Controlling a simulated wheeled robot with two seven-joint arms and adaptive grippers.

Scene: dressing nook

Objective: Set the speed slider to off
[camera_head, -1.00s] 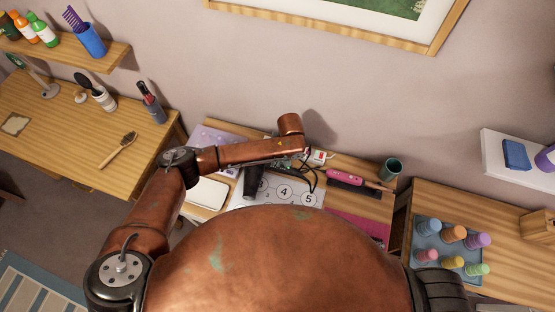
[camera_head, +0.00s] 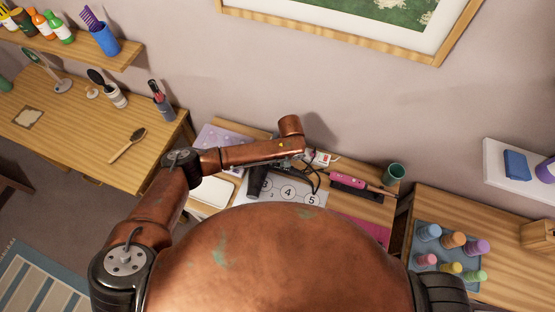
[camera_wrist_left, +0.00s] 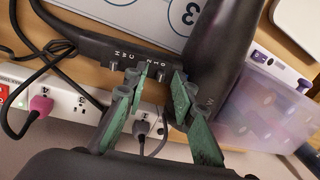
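A black hair dryer lies on the low table; its body shows in the head view (camera_head: 257,182) and larger in the left wrist view (camera_wrist_left: 222,40). Its handle (camera_wrist_left: 88,40) carries small white lettering beside small raised controls; I cannot read the slider's setting. My left gripper (camera_wrist_left: 162,78) has green-padded fingers spread apart, with a gap between the tips, at the lettered edge of the handle. I cannot tell whether a fingertip touches it. In the head view my left arm hides most of the handle. My right gripper is not in view.
A numbered mat (camera_head: 290,192) lies under the dryer. A power strip (camera_wrist_left: 70,100) with plugs and dark cables runs beside the handle. A translucent lilac case (camera_wrist_left: 262,110) is close by. A pink tool (camera_head: 347,179) and a green cup (camera_head: 393,173) are to the right.

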